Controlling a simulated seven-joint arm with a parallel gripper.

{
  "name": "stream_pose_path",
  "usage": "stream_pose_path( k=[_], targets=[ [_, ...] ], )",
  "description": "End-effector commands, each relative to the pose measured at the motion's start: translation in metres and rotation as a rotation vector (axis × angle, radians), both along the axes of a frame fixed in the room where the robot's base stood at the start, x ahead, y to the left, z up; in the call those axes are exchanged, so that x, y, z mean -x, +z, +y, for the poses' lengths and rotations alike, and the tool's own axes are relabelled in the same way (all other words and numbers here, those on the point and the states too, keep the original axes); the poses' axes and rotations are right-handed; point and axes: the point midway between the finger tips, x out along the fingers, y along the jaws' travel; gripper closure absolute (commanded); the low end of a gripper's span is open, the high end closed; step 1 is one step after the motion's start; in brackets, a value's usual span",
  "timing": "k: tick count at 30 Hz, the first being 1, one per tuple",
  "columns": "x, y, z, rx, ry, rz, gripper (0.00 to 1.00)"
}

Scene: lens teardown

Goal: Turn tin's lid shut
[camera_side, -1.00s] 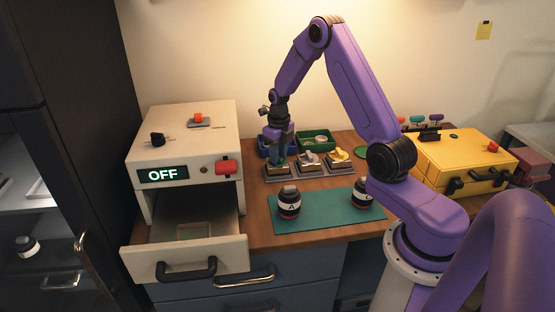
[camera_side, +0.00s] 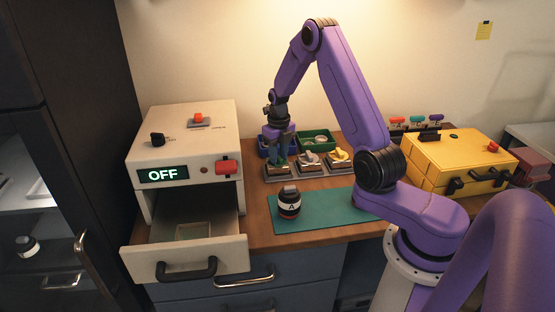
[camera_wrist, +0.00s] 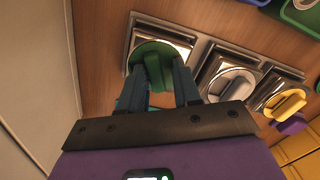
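Three square metal tins stand in a row on a grey tray, with round lids that bear grip bars. The left tin (camera_wrist: 137,27) has a green lid (camera_wrist: 152,46) with an upright green bar. The middle tin's lid is pale grey (camera_wrist: 230,86) and the right one's is yellow (camera_wrist: 288,103). In the wrist view my gripper (camera_wrist: 160,75) has its dark teal fingers on either side of the green bar, apparently pressed on it. In the side view my gripper (camera_side: 278,160) is low over the left tin and hides most of its lid.
Blue (camera_side: 264,147) and green (camera_side: 318,140) bins stand behind the tins. Bottle A (camera_side: 289,204) stands on the teal mat (camera_side: 325,207) in front. An appliance (camera_side: 190,130) reading OFF, its drawer open, is at left; a yellow case (camera_side: 460,155) is at right.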

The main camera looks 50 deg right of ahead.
Motion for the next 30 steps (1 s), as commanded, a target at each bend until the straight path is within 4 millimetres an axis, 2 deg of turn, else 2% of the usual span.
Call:
stream_pose_path(
  k=[1,17,30],
  targets=[
    [0.003,-0.014,0.012,-0.017,0.005,0.018,0.55],
    [0.003,-0.013,0.012,-0.017,0.006,0.017,0.53],
    [0.003,0.023,0.008,-0.013,0.002,0.014,0.53]
  ],
)
